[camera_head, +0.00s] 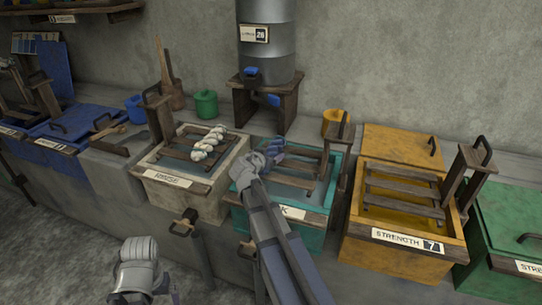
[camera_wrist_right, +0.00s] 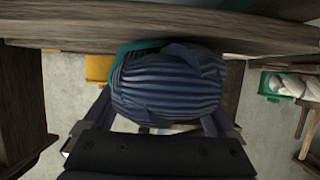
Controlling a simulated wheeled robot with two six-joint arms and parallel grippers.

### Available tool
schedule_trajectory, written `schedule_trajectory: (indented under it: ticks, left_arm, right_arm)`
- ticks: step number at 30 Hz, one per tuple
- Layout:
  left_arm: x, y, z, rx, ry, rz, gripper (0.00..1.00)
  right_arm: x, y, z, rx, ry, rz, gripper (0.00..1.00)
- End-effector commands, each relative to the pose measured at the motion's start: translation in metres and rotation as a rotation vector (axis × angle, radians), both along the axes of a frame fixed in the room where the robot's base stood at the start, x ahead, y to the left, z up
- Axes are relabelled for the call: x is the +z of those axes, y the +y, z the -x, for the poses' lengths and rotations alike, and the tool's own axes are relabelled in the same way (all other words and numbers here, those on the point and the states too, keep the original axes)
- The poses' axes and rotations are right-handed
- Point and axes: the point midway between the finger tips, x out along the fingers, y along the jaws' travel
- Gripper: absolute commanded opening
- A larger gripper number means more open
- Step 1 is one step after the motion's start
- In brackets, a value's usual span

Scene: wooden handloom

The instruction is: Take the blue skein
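The blue skein (camera_wrist_right: 170,85) is a thick, dark blue striped bundle that fills the middle of the right wrist view. In the head view a small part of it (camera_head: 274,147) shows at the tip of my right gripper (camera_head: 257,163), over the teal vat (camera_head: 292,213). In the wrist view the fingers of my right gripper (camera_wrist_right: 158,115) lie on either side of the skein, with no clear gap; whether they press on it is hard to tell. My left gripper (camera_head: 137,265) is low at the front left, away from the vats; its fingertips are not clear.
A rinse vat (camera_head: 176,198) with a white skein (camera_head: 209,145) on its slats stands left of the teal vat. An orange vat (camera_head: 398,250) stands right, with a green one (camera_head: 510,215) beyond. A metal tank (camera_head: 266,40) on a wooden stand rises behind. Wooden posts and slats are close to my right gripper.

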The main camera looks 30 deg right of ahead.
Motion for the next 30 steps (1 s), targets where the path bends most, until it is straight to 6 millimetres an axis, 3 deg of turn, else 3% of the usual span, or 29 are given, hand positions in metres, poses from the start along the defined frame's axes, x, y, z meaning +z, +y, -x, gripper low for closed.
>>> schedule_trajectory:
  ticks: [2,21,30]
  left_arm:
    - [0.0000,0.0000,0.0000,0.000,0.000,0.000,1.00]
    - [0.0000,0.0000,0.0000,0.000,0.000,0.000,1.00]
    - [0.0016,0.0000,0.0000,0.000,0.000,0.000,1.00]
  right_arm:
    - [0.0000,0.0001,0.0000,0.000,0.000,0.000,0.81]
    - [-0.0001,0.0002,0.0002,0.000,0.000,0.000,0.09]
    - [0.0016,0.0002,0.0000,0.000,0.000,0.000,0.07]
